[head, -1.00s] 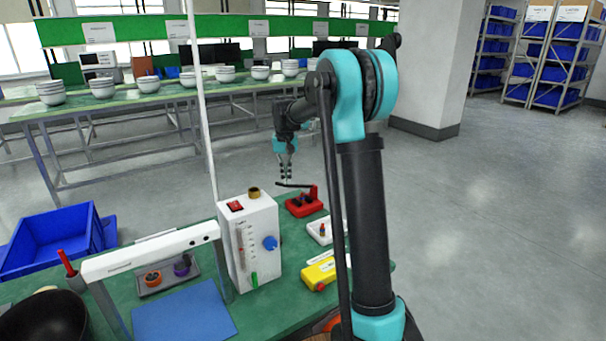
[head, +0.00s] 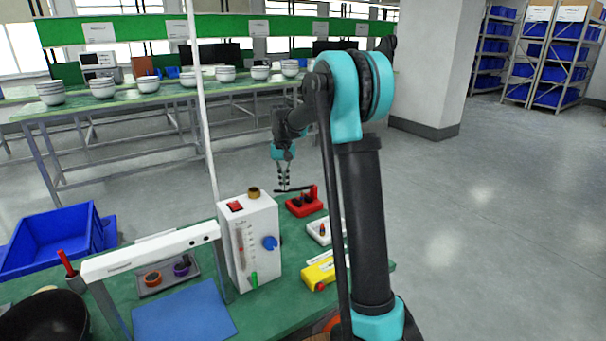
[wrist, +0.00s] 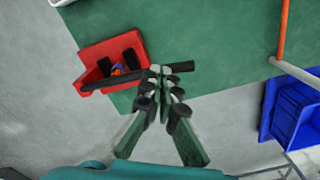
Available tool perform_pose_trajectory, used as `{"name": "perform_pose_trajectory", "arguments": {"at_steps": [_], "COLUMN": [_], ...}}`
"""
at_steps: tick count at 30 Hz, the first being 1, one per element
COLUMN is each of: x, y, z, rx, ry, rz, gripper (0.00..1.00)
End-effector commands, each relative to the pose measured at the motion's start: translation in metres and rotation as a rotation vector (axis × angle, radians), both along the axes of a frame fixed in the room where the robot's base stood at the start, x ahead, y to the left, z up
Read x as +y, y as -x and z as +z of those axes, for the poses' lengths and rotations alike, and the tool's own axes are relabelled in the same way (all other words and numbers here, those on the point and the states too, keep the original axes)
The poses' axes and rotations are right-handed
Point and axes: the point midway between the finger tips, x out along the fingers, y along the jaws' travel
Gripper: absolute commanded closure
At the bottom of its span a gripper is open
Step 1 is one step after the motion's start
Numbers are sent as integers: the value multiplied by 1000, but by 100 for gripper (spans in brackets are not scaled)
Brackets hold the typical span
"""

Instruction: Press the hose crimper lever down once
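The hose crimper (head: 306,205) has a red base and a long black lever. It stands at the far edge of the green bench, and its lever (head: 293,190) sticks out to the left past the base. In the wrist view the red crimper (wrist: 97,55) lies left of the fingers, and the black lever (wrist: 115,81) reaches to the fingertips. My gripper (head: 284,188) points down at the lever's free end. In the wrist view my gripper's fingertips (wrist: 161,70) are together, with nothing seen held. Whether they touch the lever is unclear.
A white panel box (head: 250,245) with a blue knob stands left of the crimper. A white block (head: 319,232) and a yellow device (head: 319,271) lie nearer. A blue bin (head: 52,240) is at the left. Floor is open beyond the bench edge.

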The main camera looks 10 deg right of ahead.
Motion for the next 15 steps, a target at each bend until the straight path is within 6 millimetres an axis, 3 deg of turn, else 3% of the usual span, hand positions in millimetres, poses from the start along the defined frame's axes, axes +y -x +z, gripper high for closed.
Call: {"name": "perform_pose_trajectory", "arguments": {"at_steps": [7, 15], "x": [1, 1], "y": [0, 0], "z": [-2, 17], "rx": [0, 0], "ry": [-1, -1], "rz": [0, 0], "gripper": [100, 100]}}
